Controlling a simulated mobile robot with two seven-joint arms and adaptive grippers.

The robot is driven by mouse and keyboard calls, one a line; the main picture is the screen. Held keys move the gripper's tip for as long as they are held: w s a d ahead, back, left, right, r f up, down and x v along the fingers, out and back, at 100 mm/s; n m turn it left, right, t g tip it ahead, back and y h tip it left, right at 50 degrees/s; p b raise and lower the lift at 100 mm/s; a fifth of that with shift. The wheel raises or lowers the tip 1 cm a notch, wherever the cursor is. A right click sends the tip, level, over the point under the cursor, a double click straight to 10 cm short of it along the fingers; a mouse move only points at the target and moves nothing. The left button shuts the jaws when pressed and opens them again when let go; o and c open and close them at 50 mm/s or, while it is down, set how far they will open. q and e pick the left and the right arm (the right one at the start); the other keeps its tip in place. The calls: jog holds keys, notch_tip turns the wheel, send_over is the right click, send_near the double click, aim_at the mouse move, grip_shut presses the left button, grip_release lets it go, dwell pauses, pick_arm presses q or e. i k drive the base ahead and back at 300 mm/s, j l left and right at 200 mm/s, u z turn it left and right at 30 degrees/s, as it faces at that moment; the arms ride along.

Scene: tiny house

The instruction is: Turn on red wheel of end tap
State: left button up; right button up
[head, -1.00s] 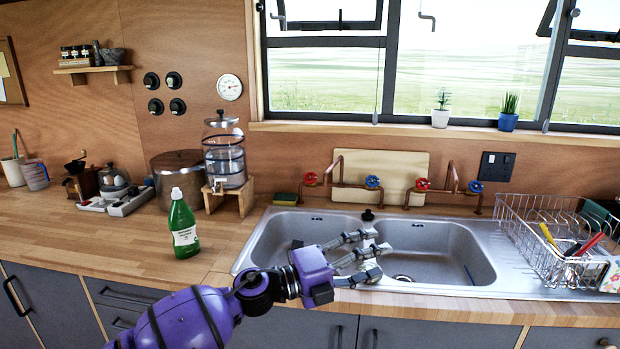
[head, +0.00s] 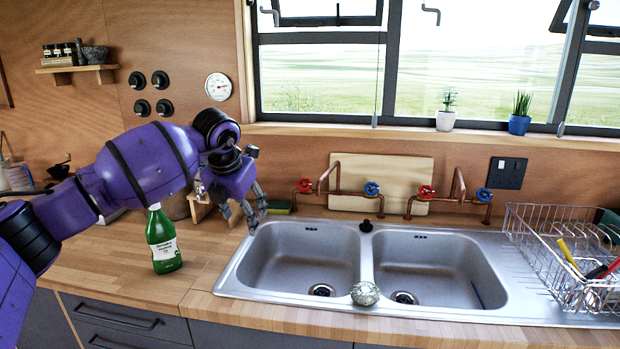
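Two copper taps stand behind the sink. The left tap (head: 337,190) has a red wheel (head: 305,185) at its left and a blue wheel (head: 371,188) at its right. The right tap (head: 459,197) has a red wheel (head: 425,192) and a blue wheel (head: 484,195). My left gripper (head: 246,212) is open and empty, fingers spread and pointing down, over the counter by the sink's back-left corner. It is left of the left tap's red wheel and apart from it. My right gripper is out of view.
A double sink (head: 366,255) fills the middle, with a round patterned object (head: 365,293) at its front edge. A green bottle (head: 162,240) stands below my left arm. A sponge (head: 279,206) lies near the left tap. A dish rack (head: 560,255) stands right.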

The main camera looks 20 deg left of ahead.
aim_at(305, 188)
jog(key=i, duration=1.2)
